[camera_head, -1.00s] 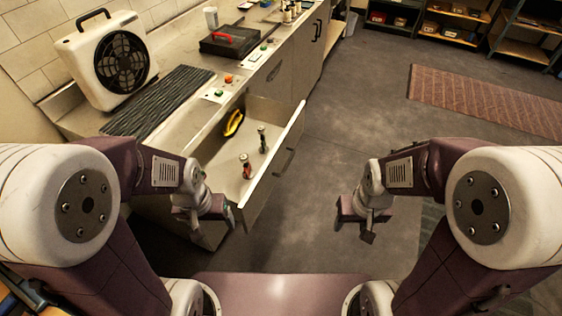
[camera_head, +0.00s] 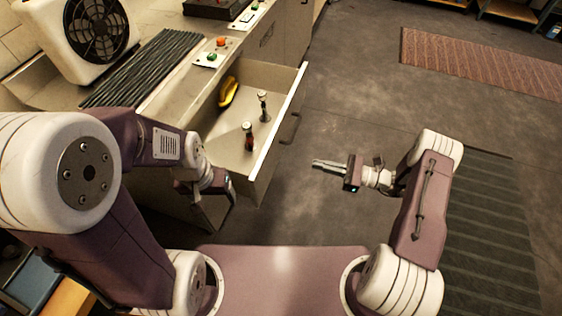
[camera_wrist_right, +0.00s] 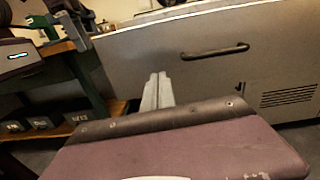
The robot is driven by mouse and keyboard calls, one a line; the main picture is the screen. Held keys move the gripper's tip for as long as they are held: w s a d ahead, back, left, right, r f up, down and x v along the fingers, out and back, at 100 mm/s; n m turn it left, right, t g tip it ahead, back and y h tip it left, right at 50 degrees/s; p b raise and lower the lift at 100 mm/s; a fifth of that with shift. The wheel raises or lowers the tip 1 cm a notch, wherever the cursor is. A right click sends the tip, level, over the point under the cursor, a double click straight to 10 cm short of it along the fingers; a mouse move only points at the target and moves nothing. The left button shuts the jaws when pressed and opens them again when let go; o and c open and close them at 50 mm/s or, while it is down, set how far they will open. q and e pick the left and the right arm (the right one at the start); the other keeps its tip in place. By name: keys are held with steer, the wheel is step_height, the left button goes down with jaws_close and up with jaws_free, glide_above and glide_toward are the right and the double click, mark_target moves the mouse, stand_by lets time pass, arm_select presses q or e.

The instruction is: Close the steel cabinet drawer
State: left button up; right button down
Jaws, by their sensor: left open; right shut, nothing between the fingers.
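The steel cabinet drawer (camera_head: 290,108) is pulled open in the head view, with a dark bar handle (camera_head: 290,128) on its front. The handle also shows on the grey front panel in the right wrist view (camera_wrist_right: 215,51). Inside the drawer are a yellow banana-like item (camera_head: 228,92) and two small bottles (camera_head: 249,137). My right gripper (camera_head: 316,164) is shut and empty. It points left toward the drawer front, apart from it, over the floor. Its closed fingers show in the wrist view (camera_wrist_right: 158,91), below the handle. My left gripper (camera_head: 222,203) is open beside the drawer's near end.
The counter above holds a white fan (camera_head: 97,32), a black ribbed mat (camera_head: 142,68) and a button panel (camera_head: 212,58). A striped mat (camera_head: 490,230) lies at the right. Floor between the drawer and the striped mat is clear.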

steer(key=d+f, duration=0.1)
steer(key=f, duration=0.1)
glide_toward(274, 156)
steer(key=shift+m+t, duration=0.3)
steer(key=shift+m, duration=0.1)
steer(key=p+x, duration=0.1)
steer(key=x, duration=0.5)
steer(key=shift+a, duration=0.4)
steer(key=shift+f, duration=0.1)
steer(key=shift+w+a, duration=0.1)
steer(key=shift+a, duration=0.05)
